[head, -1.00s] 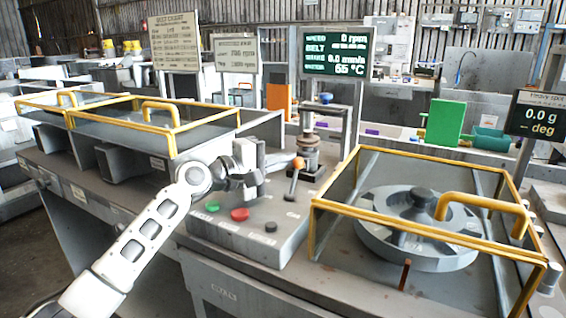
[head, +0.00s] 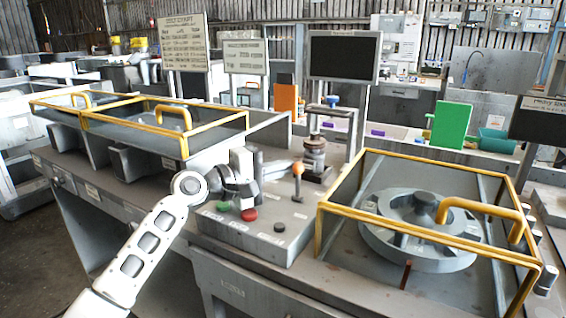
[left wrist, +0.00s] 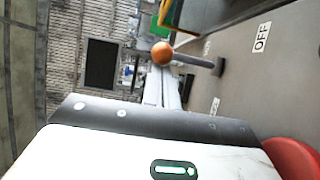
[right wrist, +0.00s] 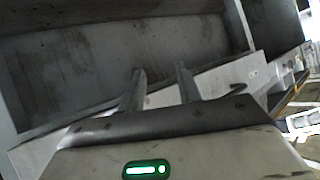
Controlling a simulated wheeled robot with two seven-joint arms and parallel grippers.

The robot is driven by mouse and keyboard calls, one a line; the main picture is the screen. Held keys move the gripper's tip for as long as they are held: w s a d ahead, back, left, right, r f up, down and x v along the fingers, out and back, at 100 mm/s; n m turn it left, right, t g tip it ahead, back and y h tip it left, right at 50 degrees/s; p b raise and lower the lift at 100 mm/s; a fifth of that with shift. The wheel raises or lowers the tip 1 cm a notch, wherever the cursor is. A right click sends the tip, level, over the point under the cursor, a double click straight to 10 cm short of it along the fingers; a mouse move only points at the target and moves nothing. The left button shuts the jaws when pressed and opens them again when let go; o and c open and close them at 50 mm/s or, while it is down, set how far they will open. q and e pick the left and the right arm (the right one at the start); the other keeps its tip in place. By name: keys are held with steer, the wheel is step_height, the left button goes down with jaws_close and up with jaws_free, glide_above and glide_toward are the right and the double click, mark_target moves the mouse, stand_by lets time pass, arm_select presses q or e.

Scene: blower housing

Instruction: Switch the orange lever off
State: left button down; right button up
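The lever has an orange ball knob (head: 297,168) on a grey shaft and stands nearly upright on the control box (head: 262,240). My left gripper (head: 252,188) is left of the lever, above the red button (head: 249,214), apart from the knob. In the left wrist view the orange knob (left wrist: 162,53) is just beyond the fingers (left wrist: 166,88), which are close together with nothing between them. An OFF label (left wrist: 262,37) lies near the lever's foot. My right gripper (right wrist: 160,88) shows only in its wrist view, with spread, empty fingers before a grey housing.
The display (head: 342,57) above the bench is dark. A yellow-framed guard (head: 400,222) covers a round grey housing right of the lever. Another yellow-framed guard (head: 140,118) stands at the left. A green button (head: 223,206) is beside the red one.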

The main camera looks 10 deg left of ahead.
arm_select(q)
steer(key=shift+s+f, duration=0.2)
steer(key=shift+s, duration=0.4)
steer(key=shift+s+a+p, duration=0.1)
steer(key=shift+s+p, duration=0.1)
steer(key=shift+p, duration=0.1)
arm_select(e)
steer(key=shift+s+r, duration=0.1)
steer(key=shift+r, duration=0.35)
arm_select(q)
steer(key=shift+f, duration=0.1)
steer(key=shift+a, duration=0.1)
arm_select(e)
steer(key=shift+s+d+f, duration=0.1)
arm_select(q)
steer(key=shift+s+a, duration=0.2)
steer(key=b+v, duration=0.1)
steer(key=v, duration=1.4)
steer(key=shift+s+b, duration=0.15)
steer(key=shift+b, duration=0.2)
arm_select(e)
steer(key=shift+f, duration=0.25)
steer(key=shift+f, duration=0.1)
